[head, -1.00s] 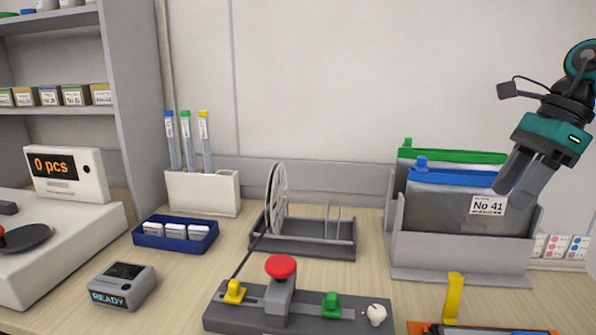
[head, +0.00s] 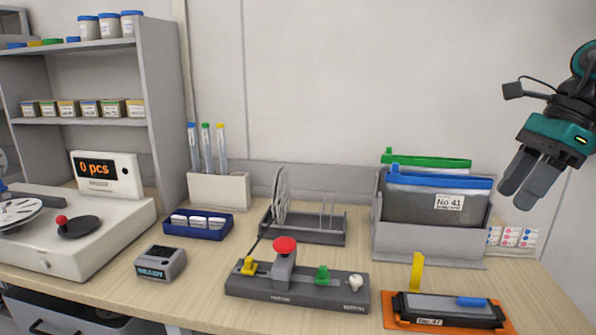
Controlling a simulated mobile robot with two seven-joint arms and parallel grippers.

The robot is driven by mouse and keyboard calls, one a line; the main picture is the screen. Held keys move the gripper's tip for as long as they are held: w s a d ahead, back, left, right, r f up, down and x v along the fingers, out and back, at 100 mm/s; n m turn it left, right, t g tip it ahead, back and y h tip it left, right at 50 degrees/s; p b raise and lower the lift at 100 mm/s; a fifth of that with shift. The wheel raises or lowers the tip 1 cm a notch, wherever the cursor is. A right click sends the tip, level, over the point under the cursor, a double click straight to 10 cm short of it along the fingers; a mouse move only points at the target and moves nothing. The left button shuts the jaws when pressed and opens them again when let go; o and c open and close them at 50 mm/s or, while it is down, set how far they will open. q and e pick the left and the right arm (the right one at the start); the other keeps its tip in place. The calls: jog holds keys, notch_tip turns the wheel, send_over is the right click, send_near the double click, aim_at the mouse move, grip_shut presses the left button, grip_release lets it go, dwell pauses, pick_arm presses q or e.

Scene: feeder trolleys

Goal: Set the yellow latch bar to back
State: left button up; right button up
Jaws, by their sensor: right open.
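A flat yellow bar (head: 417,272) stands upright at the back left edge of an orange-based holder (head: 396,319) at the front right of the bench. The holder carries a dark grey block with a blue piece (head: 472,302) on top and a label on its front. My right gripper (head: 516,192) is open and empty, in the air at the upper right, beside the document bins and well above the bar. It touches nothing. The lower end of the bar is partly hidden by the holder's block. My left gripper is not in view.
A grey fixture (head: 295,287) with a red knob and yellow and green clips stands left of the holder. Behind are a grey bin (head: 430,243) with folders and a reel rack (head: 318,237). A READY box (head: 161,263) stands left. Bench right of the holder is clear.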

jog(key=a+f+m+t+y, duration=0.2)
jog(key=a+f+m+y, duration=0.3)
jog(key=a, duration=0.4)
jog(key=a+f+m+t+y+b, duration=0.15)
jog(key=a+f+m+y, duration=0.3)
jog(key=a, duration=0.45)
jog(key=a+f+m+t+y+p, duration=0.1)
jog(key=a+f+m+t+y, duration=0.1)
jog(key=a+f+m+y, duration=0.6)
jog(key=s+d+f+m+t+h+b, duration=0.1)
jog(key=s+d+f+m+t+h, duration=0.1)
jog(key=f+m+t+h, duration=0.55)
jog(key=s+d+f+m+t+h, duration=0.25)
jog(key=f+m+h, duration=0.5)
jog(key=m, duration=0.65)
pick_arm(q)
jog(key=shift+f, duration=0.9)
pick_arm(e)
jog(key=s+d+f+m+g+h, duration=0.3)
jog(key=s+f+m+g+h, duration=0.2)
jog(key=s+f+m, duration=0.4)
jog(key=s+f, duration=0.4)
jog(key=shift+f+m, duration=0.3)
